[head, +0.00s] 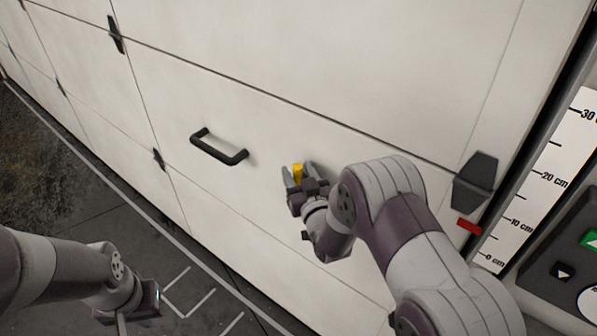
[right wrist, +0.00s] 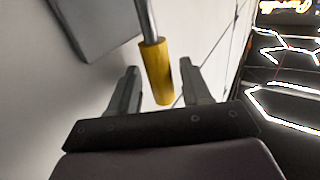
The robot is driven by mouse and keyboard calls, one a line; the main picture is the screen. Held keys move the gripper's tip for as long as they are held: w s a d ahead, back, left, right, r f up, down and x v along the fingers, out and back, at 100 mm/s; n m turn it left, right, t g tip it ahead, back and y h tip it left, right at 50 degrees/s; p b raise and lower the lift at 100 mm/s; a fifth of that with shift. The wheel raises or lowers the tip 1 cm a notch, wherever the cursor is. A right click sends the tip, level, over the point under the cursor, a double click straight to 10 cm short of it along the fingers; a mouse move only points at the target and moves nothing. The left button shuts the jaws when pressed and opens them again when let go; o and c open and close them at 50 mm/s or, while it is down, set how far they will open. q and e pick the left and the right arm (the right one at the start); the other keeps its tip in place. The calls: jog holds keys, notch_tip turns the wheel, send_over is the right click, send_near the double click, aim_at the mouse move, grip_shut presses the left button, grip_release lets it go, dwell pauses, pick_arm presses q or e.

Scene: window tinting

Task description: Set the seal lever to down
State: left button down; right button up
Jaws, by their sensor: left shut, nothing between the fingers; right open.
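The seal lever has a yellow grip (head: 298,173) that shows at my right gripper in the head view. In the right wrist view the yellow grip (right wrist: 157,72) is on a metal rod (right wrist: 148,22) coming from the top of the picture. My right gripper (head: 298,176) is open, with a finger on each side of the grip. In the right wrist view, gaps show between the grip and both fingers (right wrist: 160,88). The lever's pivot is hidden in the head view. My left gripper (head: 122,322) is low at the left, partly cut off by the bottom edge, away from the lever.
A white panelled door (head: 250,50) fills most of the head view, with a black pull handle (head: 218,147) left of my right gripper. At the right are a centimetre scale (head: 540,180), a red marker (head: 469,227) and a button panel (head: 570,255). Floor is clear at lower left.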

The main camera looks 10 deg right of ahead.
jog(key=shift+w+a+f, duration=0.1)
jog(key=shift+w+a, duration=0.05)
jog(key=shift+w, duration=0.05)
jog(key=shift+s, duration=0.1)
grip_shut()
